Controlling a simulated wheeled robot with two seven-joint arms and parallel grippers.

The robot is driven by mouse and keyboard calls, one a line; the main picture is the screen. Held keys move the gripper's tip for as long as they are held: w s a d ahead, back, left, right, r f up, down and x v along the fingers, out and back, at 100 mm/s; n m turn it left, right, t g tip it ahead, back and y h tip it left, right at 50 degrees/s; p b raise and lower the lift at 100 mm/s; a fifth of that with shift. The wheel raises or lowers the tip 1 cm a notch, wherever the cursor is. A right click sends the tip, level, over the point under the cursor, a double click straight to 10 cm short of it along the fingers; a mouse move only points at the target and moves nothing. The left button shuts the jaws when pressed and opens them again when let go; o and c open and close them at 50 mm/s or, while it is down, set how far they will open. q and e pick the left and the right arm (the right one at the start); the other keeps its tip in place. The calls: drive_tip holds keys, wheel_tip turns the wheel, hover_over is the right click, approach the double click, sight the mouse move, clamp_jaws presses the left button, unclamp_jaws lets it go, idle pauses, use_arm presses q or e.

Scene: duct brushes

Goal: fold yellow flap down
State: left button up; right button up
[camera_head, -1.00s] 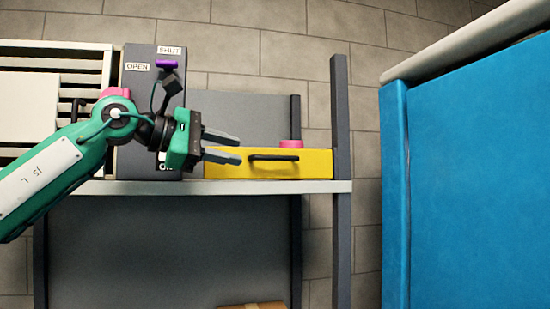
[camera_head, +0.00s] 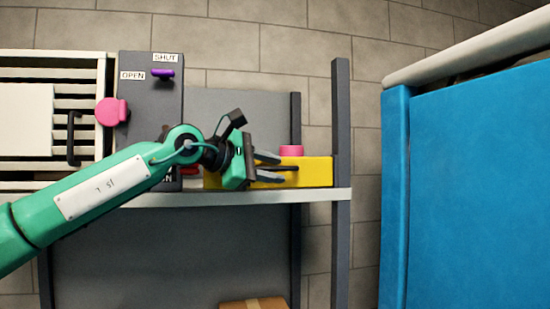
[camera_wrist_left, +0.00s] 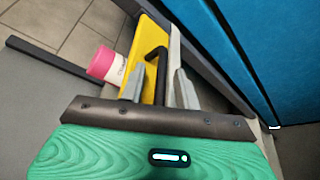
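The yellow flap (camera_head: 318,172) is on the right part of the shelf in the head view, with a black bar handle (camera_head: 294,167) on its face. It looks upright. In the left wrist view the flap (camera_wrist_left: 150,32) lies ahead, with its handle (camera_wrist_left: 158,54) reaching between my fingers. My left gripper (camera_head: 279,168) is at the flap with its fingers apart on either side of the handle. In the wrist view, a gap shows beside the handle, so the gripper (camera_wrist_left: 162,68) is open around it. The arm hides the flap's left part. My right gripper is not in view.
A pink labelled cylinder (camera_head: 291,151) stands just behind the flap. A grey panel with OPEN and SHUT labels (camera_head: 138,100) and a purple knob (camera_head: 163,73) is left. A grey post (camera_head: 341,120) rises right, with a blue block (camera_head: 480,180) beyond. A cardboard box (camera_head: 253,303) lies below.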

use_arm(q)
drive_tip(key=shift+w+d+f, duration=0.15)
drive_tip(key=shift+w+d, duration=0.15)
drive_tip(key=shift+d, duration=0.15)
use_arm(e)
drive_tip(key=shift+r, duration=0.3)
use_arm(q)
clamp_jaws()
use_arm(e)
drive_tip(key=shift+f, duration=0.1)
